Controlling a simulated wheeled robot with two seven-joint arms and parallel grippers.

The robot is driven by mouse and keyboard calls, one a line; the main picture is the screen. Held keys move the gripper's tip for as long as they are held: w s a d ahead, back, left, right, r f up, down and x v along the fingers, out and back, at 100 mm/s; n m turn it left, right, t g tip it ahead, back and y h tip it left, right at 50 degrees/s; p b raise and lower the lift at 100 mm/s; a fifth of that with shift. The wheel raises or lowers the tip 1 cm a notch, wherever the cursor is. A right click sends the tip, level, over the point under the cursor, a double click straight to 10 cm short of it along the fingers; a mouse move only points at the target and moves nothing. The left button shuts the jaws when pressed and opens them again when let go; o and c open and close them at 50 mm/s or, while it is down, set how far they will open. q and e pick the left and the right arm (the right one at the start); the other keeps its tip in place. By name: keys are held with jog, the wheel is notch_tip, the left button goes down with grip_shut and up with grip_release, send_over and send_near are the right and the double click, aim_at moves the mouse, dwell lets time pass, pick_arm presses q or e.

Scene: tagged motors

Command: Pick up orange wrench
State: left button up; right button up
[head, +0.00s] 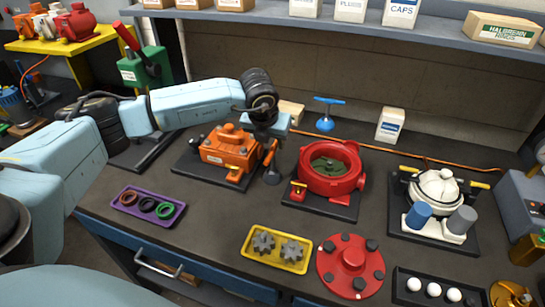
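My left arm reaches in from the left, and its gripper (270,172) points down just right of the orange motor (228,150). A narrow orange piece (269,153) shows right beside the gripper; it may be the orange wrench, but the gripper partly covers it and I cannot tell its full shape. I see no other clear orange wrench. The fingers are small and dark, and I cannot tell whether they are open or shut. My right gripper is not in view.
A red round housing (331,170) stands close right of the gripper. Behind it is a blue T-handled tool (326,117). A purple tray (148,204) with rings and a yellow tray (276,249) with gears lie in front. A white motor (437,190) stands right.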

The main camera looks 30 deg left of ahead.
aim_at(272, 149)
pick_arm(q)
jog(key=p+x, duration=0.1)
jog(key=x, duration=0.4)
jog(key=shift+f, duration=0.35)
grip_shut()
